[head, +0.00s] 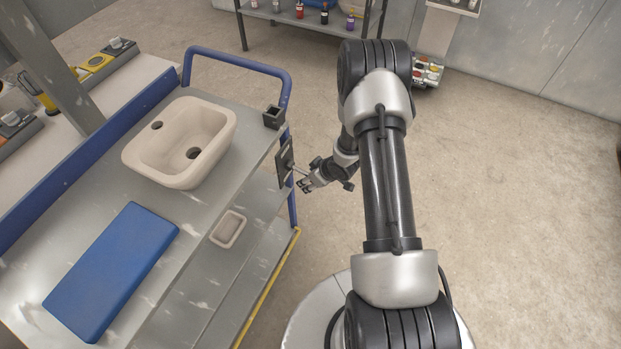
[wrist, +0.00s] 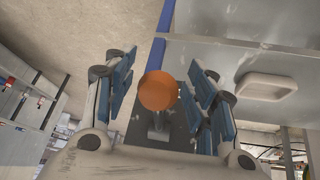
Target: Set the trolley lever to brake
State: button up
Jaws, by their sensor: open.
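The trolley (head: 190,225) is a grey metal cart with a blue rail, on the left in the head view. A dark lever plate (head: 284,160) is fixed at its right end, below a small black box. A thin rod sticks out from the plate toward my gripper (head: 304,184). In the wrist view, the lever's round orange knob (wrist: 157,91) lies between my open fingers, with gaps on both sides. Its stem meets a dark plate (wrist: 140,133) behind. My gripper is open and not closed on the knob. The lever's setting and any markings cannot be read.
A beige basin (head: 170,170), a blue pad (head: 112,270) and a small tray (head: 228,229) are on the trolley. The blue handle (head: 245,64) rises at its far end. A shelf with bottles (head: 300,18) stands at the back. The floor to the right is clear.

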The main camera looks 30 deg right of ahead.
jog(key=v, duration=1.2)
